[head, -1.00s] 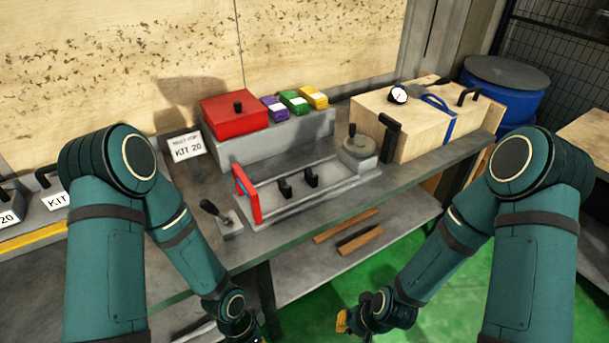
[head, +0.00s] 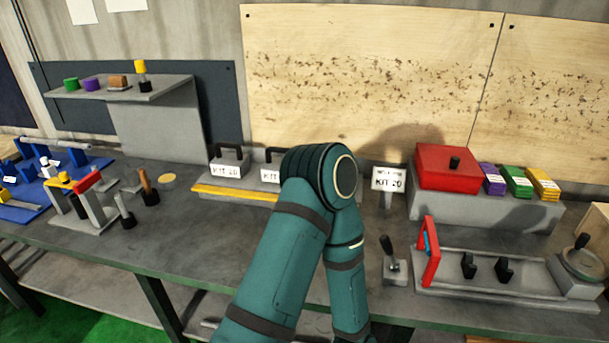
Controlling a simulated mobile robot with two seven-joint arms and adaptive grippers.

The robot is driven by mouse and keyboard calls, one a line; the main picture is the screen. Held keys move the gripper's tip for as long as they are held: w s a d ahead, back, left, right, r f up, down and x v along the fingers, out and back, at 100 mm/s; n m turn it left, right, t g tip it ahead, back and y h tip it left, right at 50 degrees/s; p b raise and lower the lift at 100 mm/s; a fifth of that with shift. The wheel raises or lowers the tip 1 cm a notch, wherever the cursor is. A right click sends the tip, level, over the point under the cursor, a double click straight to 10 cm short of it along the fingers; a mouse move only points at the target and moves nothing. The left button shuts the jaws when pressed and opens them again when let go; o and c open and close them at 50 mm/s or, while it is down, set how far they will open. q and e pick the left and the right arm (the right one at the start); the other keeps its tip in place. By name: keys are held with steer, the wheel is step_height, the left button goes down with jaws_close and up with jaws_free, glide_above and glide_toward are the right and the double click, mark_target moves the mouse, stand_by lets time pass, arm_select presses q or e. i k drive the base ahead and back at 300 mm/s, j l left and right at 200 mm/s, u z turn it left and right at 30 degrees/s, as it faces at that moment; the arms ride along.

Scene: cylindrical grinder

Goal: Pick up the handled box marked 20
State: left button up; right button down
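A grey handled box with a black handle (head: 228,163) stands on the bench behind a yellow strip; its white label seems to read KIT 20. A second handled box (head: 271,176) stands just to its right. My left arm covers its right part and the end of its label, which shows only KIT. A sign (head: 388,180) reading KIT 20 stands right of my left arm. My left arm crosses the middle, in front of the second box; its gripper is below the picture's edge. My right gripper is out of view.
The yellow strip (head: 235,192) runs along the boxes' front. Left are a red-topped fixture (head: 90,200), upright handled tools (head: 149,188) and a blue tray (head: 40,180). Right are a lever (head: 391,258), a red box (head: 447,166) and the grinder model (head: 510,275). Bench before the boxes is clear.

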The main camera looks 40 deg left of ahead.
mark_target(230, 165)
steer(key=u, duration=1.5)
steer(key=i+j+z, duration=0.2)
steer(key=j+z, duration=0.2)
steer(key=j, duration=0.15)
